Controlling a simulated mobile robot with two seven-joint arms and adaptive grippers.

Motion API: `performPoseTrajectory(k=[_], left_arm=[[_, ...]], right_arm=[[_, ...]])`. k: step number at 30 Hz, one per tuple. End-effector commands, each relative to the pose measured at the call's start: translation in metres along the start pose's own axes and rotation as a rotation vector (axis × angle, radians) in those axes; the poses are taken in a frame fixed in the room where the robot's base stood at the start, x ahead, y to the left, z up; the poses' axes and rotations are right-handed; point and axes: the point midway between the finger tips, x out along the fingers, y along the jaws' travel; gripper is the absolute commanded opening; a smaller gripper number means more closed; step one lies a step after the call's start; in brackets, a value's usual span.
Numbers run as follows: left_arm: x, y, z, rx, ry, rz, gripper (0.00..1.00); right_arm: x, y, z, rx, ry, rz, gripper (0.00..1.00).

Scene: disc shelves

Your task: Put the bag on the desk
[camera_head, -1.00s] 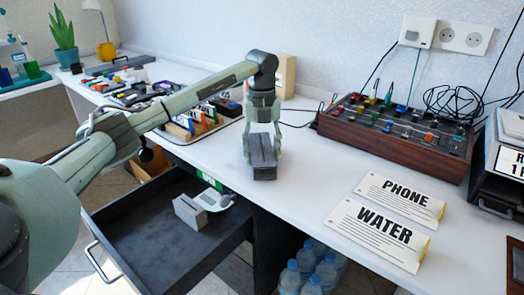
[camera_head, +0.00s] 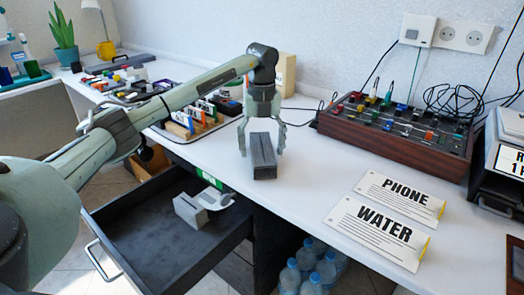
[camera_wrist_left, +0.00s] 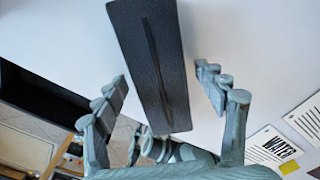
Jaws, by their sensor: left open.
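A dark grey, block-shaped object with a slit along its top, which I take to be the bag (camera_head: 264,160), rests on the white desk (camera_head: 310,190) near its front edge, by the drawer. My left gripper (camera_head: 262,151) is just above and behind it, pointing down. Its fingers are spread to either side and look apart from the bag. In the left wrist view, the bag (camera_wrist_left: 155,60) lies between the open fingers (camera_wrist_left: 161,78), with gaps on both sides. My right gripper is out of view.
An open dark drawer (camera_head: 150,245) holds a pale grey block (camera_head: 190,211) and a light device. PHONE (camera_head: 400,200) and WATER (camera_head: 378,233) signs lie to the right. A wooden control panel (camera_head: 395,135) stands behind. Water bottles (camera_head: 308,268) stand below the desk.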

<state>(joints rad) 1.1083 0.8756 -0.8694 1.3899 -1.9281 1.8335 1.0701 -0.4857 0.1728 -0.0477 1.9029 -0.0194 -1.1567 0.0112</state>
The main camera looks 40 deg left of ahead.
Motion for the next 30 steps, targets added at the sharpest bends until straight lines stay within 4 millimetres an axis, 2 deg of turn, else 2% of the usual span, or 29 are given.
performPoseTrajectory(k=[9, 15, 24, 30], left_arm=[[-0.069, -0.001, 0.0, 0.001, -0.004, -0.004, 0.72], [-0.101, 0.0, 0.0, 0.0, -0.002, -0.002, 0.72], [-0.11, 0.0, 0.0, 0.0, 0.0, 0.0, 0.72], [-0.11, 0.0, 0.0, 0.0, 0.0, 0.0, 0.72]], right_arm=[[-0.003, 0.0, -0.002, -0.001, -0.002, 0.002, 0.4], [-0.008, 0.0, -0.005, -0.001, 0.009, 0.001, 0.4], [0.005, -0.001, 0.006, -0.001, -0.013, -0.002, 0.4], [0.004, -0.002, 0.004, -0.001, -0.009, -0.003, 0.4]])
